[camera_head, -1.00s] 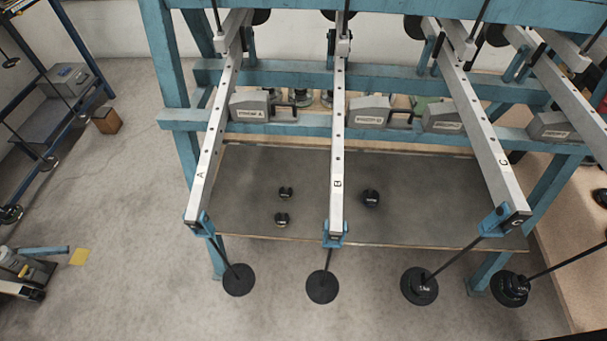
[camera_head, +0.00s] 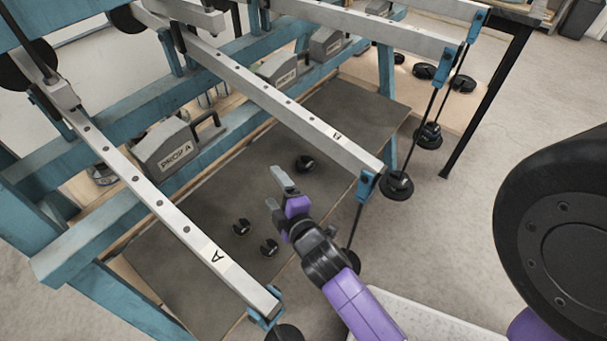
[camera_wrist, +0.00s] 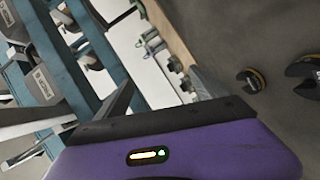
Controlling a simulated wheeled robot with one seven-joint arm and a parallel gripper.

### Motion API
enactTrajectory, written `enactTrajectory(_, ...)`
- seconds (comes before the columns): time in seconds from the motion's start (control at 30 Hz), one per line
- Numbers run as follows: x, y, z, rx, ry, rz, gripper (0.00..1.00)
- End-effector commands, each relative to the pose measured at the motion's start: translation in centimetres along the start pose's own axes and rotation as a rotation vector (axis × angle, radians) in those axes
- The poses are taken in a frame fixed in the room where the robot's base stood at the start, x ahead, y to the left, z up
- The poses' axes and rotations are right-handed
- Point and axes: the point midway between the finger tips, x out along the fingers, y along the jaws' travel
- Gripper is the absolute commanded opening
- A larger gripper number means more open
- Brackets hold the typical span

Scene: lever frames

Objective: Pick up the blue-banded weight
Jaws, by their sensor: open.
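Three small dark weights lie on the grey board (camera_head: 222,190) under the beams. A larger one (camera_head: 305,164) lies alone near beam B (camera_head: 337,137); its band colour is too small to make out. Two smaller ones, a far one (camera_head: 241,227) and a near one (camera_head: 269,248), lie close together between beams A and B. In the wrist view, two weights with yellowish bands, one (camera_wrist: 250,80) whole and one (camera_wrist: 305,77) cut by the edge, show at right. My gripper (camera_head: 278,192) is open and empty, appearing between the lone weight and the pair. It also shows in the wrist view (camera_wrist: 163,80).
Beam A (camera_head: 190,232) and beam B slope over the board, with hanging rods and discs (camera_head: 397,186) at their front ends.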

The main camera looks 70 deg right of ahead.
Motion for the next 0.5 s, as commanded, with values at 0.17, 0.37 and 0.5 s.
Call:
enactTrajectory(0.17, 8.2, -1.7, 7.6, -0.661, -0.206, -0.080, 0.80)
enactTrajectory(0.37, 10.2, -3.6, 12.0, -1.302, -0.301, -0.295, 0.80)
enactTrajectory(0.5, 9.3, -4.9, 13.7, -1.566, -0.310, -0.418, 0.80)
